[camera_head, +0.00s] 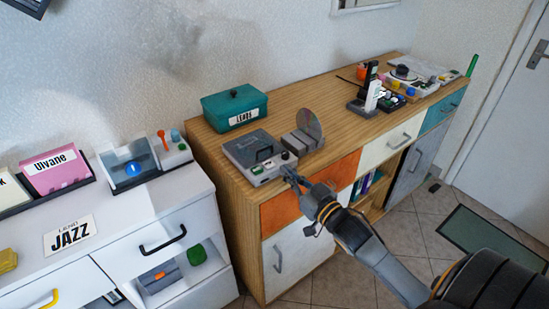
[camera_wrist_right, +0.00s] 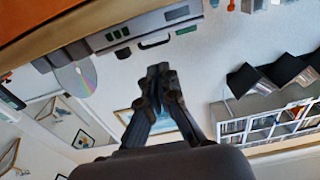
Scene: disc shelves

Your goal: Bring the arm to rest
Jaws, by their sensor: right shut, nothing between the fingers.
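My right arm reaches in from the lower right of the head view. Its gripper (camera_head: 291,178) is at the front edge of the wooden sideboard (camera_head: 330,104), close to the front right corner of a grey disc player (camera_head: 256,162). I cannot tell whether it touches the player. In the wrist view the fingers of this gripper (camera_wrist_right: 158,70) are together, with nothing between them. The player's grey front (camera_wrist_right: 150,30) lies beyond them there. A shiny disc (camera_head: 309,124) stands upright in a grey holder beside the player; it also shows in the wrist view (camera_wrist_right: 76,78). My left gripper is not in view.
A teal box labelled LENDS (camera_head: 234,108) stands behind the player. A white phone-like device (camera_head: 372,90) and a turntable (camera_head: 412,78) are farther right.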

